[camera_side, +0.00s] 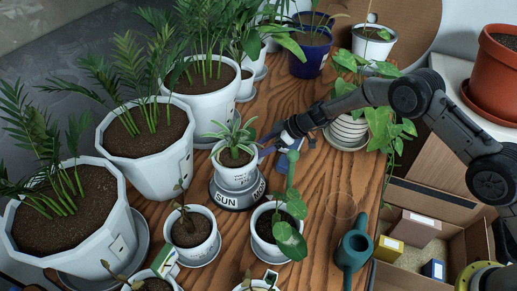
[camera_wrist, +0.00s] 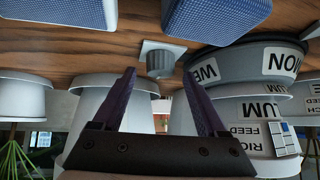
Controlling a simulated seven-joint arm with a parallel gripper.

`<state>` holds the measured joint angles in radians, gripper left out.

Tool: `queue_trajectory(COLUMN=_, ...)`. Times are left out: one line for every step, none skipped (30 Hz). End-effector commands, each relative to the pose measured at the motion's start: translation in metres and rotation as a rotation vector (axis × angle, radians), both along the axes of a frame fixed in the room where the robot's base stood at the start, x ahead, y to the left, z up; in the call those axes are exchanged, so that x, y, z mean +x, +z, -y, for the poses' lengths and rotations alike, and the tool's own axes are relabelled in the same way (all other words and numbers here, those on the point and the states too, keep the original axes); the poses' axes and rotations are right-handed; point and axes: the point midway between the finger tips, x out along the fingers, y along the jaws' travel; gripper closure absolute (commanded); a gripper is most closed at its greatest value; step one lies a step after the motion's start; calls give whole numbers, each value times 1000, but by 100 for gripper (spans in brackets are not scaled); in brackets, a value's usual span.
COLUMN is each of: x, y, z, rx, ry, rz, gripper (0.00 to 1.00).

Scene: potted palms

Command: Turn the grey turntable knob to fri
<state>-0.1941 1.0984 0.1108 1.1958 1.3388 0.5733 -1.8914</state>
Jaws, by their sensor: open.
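The grey ribbed knob (camera_wrist: 160,64) sits on a light square plate on the wood, beside the grey turntable (camera_wrist: 235,62), in the upside-down wrist view. Day labels on the turntable's side read WE and MON there. In the side view the turntable (camera_side: 228,199) shows SUN and part of MO, and carries a white pot (camera_side: 235,175) with a leafy plant. My gripper (camera_wrist: 159,75) is open, its two dark purple fingers on either side of the knob in the picture; I cannot tell whether they reach around it. In the side view my gripper (camera_side: 266,147) is just behind the turntable's pot, and the knob is hidden.
Large white palm pots (camera_side: 150,155) line the left. Small potted plants (camera_side: 193,231) stand in front. A teal watering can (camera_side: 353,248) stands front right, beside an open carton (camera_side: 455,245).

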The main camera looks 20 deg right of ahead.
Motion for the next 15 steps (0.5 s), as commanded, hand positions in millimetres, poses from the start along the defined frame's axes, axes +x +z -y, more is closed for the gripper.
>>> queue_trajectory(x=2, y=-4, z=-4, rx=0, ry=1, rz=1, gripper=25)
queue_trajectory(x=3, y=-5, z=-5, rx=0, ry=1, rz=1, gripper=25)
queue_trajectory(x=4, y=-8, z=-7, rx=0, ry=0, rz=0, gripper=25)
queue_trajectory(x=4, y=-9, z=-8, rx=0, ry=0, rz=0, gripper=25)
queue_trajectory(x=5, y=-9, z=-8, rx=-1, ry=0, rz=1, gripper=25)
queue_trajectory(x=6, y=-10, z=-9, rx=-1, ry=0, rz=1, gripper=25)
queue_trajectory(x=6, y=-11, z=-10, rx=-1, ry=0, rz=1, gripper=25)
queue_trajectory(x=6, y=-11, z=-10, rx=-1, ry=0, rz=1, gripper=25)
queue_trajectory(x=6, y=-12, z=-10, rx=-1, ry=0, rz=1, gripper=25)
queue_trajectory(x=6, y=-12, z=-10, rx=-1, ry=0, rz=1, gripper=25)
queue_trajectory(x=6, y=-12, z=-10, rx=-1, ry=0, rz=1, gripper=25)
queue_trajectory(x=6, y=-12, z=-10, rx=-1, ry=0, rz=1, gripper=25)
queue_trajectory(x=6, y=-12, z=-10, rx=-1, ry=0, rz=1, gripper=25)
queue_trajectory(x=6, y=-12, z=-10, rx=0, ry=-1, rz=1, gripper=25)
queue_trajectory(x=6, y=-12, z=-10, rx=0, ry=-1, rz=1, gripper=25)
